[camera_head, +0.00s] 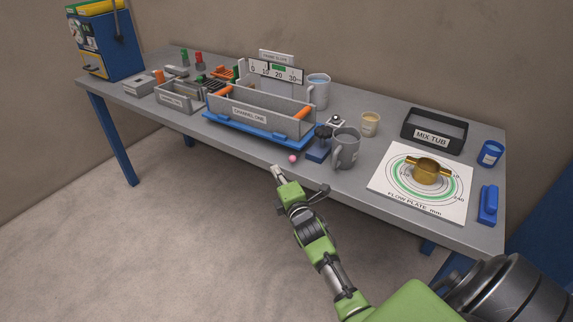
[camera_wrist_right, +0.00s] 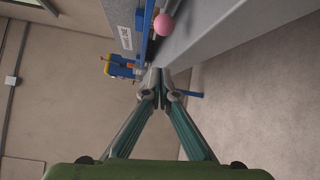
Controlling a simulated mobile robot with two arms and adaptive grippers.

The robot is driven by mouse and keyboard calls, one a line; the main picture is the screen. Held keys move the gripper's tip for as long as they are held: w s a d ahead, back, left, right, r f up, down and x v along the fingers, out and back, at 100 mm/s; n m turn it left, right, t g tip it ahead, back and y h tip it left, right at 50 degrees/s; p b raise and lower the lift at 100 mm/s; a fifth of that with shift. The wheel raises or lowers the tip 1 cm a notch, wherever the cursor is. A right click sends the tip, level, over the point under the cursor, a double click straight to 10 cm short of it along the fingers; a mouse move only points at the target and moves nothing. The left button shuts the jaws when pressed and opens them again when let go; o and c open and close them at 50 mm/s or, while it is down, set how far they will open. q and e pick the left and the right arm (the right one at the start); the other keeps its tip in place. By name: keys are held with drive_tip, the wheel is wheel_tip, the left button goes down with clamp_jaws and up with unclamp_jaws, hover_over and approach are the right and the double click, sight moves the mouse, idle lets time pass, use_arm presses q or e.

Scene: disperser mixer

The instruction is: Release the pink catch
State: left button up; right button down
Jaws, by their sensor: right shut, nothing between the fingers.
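The pink catch (camera_head: 292,158) is a small pink ball at the front of the blue base of the channel one apparatus (camera_head: 250,112), near the bench's front edge. It also shows large in the right wrist view (camera_wrist_right: 163,24), above and just right of the fingertips. My right gripper (camera_head: 277,169) is shut and empty, with its tips a little in front of and left of the pink ball, apart from it. The shut fingertips meet in the middle of the wrist view (camera_wrist_right: 161,98). My left gripper is in neither view.
A blue block with a dark knob (camera_head: 319,145) and a grey jug (camera_head: 345,148) stand right of the ball. The flow plate (camera_head: 385,187) with a brass ring lies further right. The bench front edge (camera_head: 240,153) is close to my gripper; the floor in front is clear.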

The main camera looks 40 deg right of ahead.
sight(295, 157)
drive_tip(key=d, duration=0.1)
drive_tip(key=d+p, duration=0.1)
drive_tip(key=w+d, duration=0.1)
drive_tip(key=shift+w+d+r+p, duration=0.1)
drive_tip(key=shift+d+r+p, duration=0.2)
drive_tip(key=shift+p, duration=0.05)
drive_tip(key=shift+s+d, duration=0.2)
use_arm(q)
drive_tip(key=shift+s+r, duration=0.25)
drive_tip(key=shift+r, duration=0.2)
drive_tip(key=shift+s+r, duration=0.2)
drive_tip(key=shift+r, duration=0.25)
